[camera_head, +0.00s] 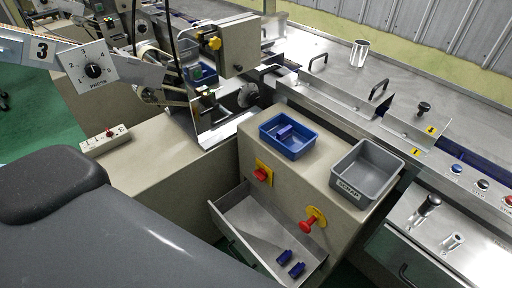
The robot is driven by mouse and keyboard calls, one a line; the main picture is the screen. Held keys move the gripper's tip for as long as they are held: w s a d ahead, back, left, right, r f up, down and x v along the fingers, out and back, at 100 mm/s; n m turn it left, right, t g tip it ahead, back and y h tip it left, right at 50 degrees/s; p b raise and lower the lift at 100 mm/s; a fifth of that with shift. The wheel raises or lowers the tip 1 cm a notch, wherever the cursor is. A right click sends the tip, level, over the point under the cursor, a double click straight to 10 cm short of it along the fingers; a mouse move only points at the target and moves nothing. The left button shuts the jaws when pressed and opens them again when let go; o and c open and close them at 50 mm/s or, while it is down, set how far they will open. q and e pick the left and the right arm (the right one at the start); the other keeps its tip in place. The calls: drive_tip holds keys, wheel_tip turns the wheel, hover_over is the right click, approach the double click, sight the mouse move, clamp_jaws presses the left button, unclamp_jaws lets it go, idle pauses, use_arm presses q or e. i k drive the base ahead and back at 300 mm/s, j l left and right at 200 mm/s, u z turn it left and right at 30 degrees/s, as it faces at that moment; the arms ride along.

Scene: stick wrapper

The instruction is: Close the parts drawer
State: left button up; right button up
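The parts drawer (255,218) is a grey metal tray pulled out of the beige cabinet (290,185). It stands open, with its front panel facing the lower left of the head view. Two small dark blue parts (283,256) lie inside near its lower right end. A dark handle shows partly on the outer front, and the near corner is close to the bottom of the picture. Neither my left nor my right gripper shows in this view.
A red knob on a yellow plate (263,172) and a red mushroom button (307,225) stick out from the cabinet face above the drawer. A blue tray (289,142) and a grey bin (367,172) stand on top. A beige block (160,165) stands to the left.

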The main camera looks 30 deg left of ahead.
sight(259, 230)
drive_tip(key=k+u, duration=0.25)
drive_tip(key=u, duration=0.15)
drive_tip(key=k+j+u, duration=0.15)
drive_tip(key=k+u, duration=0.25)
drive_tip(key=i, duration=0.1)
